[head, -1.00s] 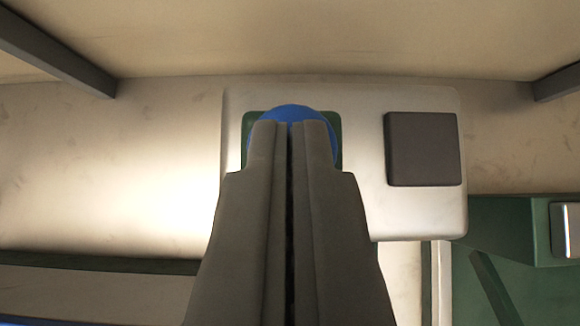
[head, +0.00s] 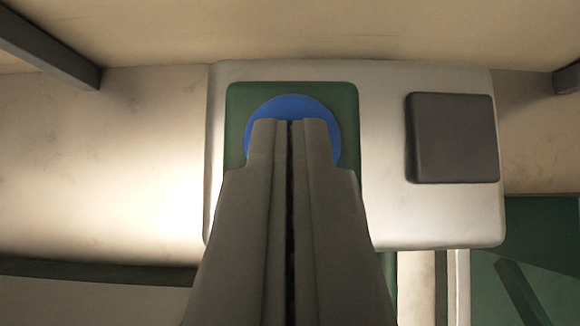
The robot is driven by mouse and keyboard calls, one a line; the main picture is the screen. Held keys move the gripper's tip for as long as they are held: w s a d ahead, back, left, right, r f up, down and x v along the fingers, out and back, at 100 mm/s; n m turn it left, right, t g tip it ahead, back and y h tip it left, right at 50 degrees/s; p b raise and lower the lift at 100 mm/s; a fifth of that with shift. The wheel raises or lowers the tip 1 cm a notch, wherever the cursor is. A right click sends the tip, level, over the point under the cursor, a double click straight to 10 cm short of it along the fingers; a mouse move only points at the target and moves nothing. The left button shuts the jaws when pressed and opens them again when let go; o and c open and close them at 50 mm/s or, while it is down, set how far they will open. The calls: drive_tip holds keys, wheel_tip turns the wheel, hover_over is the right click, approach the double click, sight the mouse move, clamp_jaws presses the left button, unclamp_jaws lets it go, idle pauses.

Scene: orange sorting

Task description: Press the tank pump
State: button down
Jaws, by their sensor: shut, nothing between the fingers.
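A round blue button (head: 290,106) sits on a green square base (head: 347,105) on a pale panel (head: 385,215); I take this button to be the tank pump's. My gripper (head: 290,122) is shut and empty. Its fingertips lie over the blue button and hide its lower middle. I cannot tell whether the tips touch it. The lower part of the green base is hidden behind my gripper.
A dark square block (head: 452,138) stands on the same panel, right of the button. A grey bar (head: 50,48) slants in at the upper left. Green structure (head: 545,235) lies at the lower right. The beige surface on the left is clear.

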drive_tip(key=shift+f, duration=0.25)
drive_tip(key=v, duration=1.7)
drive_tip(key=shift+r, duration=0.35)
drive_tip(key=shift+s, duration=0.2)
drive_tip(key=s+f+t, duration=0.2)
drive_tip(key=s+f, duration=0.2)
drive_tip(key=s, duration=0.6)
drive_tip(key=s+f+t, duration=0.3)
drive_tip(key=s+f, duration=0.1)
drive_tip(key=s, duration=0.7)
drive_tip(key=s+f+t, duration=0.3)
drive_tip(key=s+f, duration=0.1)
drive_tip(key=s, duration=0.7)
drive_tip(key=shift+s, duration=0.1)
